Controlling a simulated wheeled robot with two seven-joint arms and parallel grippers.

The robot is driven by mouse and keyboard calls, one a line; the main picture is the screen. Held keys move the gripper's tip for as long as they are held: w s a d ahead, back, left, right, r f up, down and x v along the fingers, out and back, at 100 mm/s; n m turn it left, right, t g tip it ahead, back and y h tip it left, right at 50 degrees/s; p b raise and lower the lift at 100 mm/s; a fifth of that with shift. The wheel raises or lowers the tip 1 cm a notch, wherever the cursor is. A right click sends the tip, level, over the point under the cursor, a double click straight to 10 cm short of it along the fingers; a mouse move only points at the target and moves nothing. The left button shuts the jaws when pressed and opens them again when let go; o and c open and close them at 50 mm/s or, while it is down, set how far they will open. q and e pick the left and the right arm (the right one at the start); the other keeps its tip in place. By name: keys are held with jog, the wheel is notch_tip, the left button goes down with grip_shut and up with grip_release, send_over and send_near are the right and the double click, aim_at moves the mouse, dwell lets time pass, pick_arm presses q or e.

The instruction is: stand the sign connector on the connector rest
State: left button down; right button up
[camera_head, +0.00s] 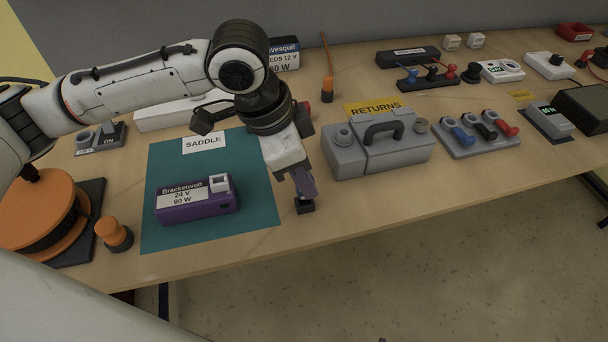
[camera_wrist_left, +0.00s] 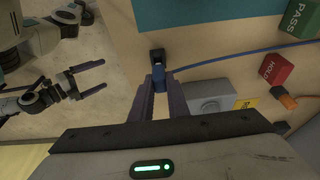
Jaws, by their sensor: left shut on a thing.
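The sign connector (camera_wrist_left: 158,74) is a small blue plug with a thin blue cable (camera_wrist_left: 225,52) running to the right in the left wrist view. My left gripper (camera_head: 309,190) is shut on it, with the fingers (camera_wrist_left: 158,90) on either side. The connector rest (camera_head: 304,207) is a small black block near the table's front edge, right below the fingertips; it also shows in the left wrist view (camera_wrist_left: 157,55). The connector is at the rest, but I cannot tell whether it touches it. The fingers hide it in the head view. My right gripper (camera_wrist_left: 104,78) is open and empty, away to the left in the wrist view.
A teal mat (camera_head: 255,205) with a purple Brackenvolt box (camera_head: 197,200) lies left of the rest. A grey case (camera_head: 385,150) with a handle stands close on the right. A red HOLD block (camera_wrist_left: 276,68) and green PASS block (camera_wrist_left: 298,20) show in the wrist view.

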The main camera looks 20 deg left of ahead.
pick_arm(q)
jog(key=shift+f, duration=0.2)
jog(key=shift+f, duration=0.3)
jog(key=shift+f+b, duration=0.4)
jog(key=shift+f, duration=0.25)
jog(key=c, duration=1.6)
grip_release()
jog(key=shift+c, duration=0.2)
jog(key=shift+r, duration=0.1)
jog(key=shift+p+v, duration=0.4)
jog(key=shift+v, duration=3.6)
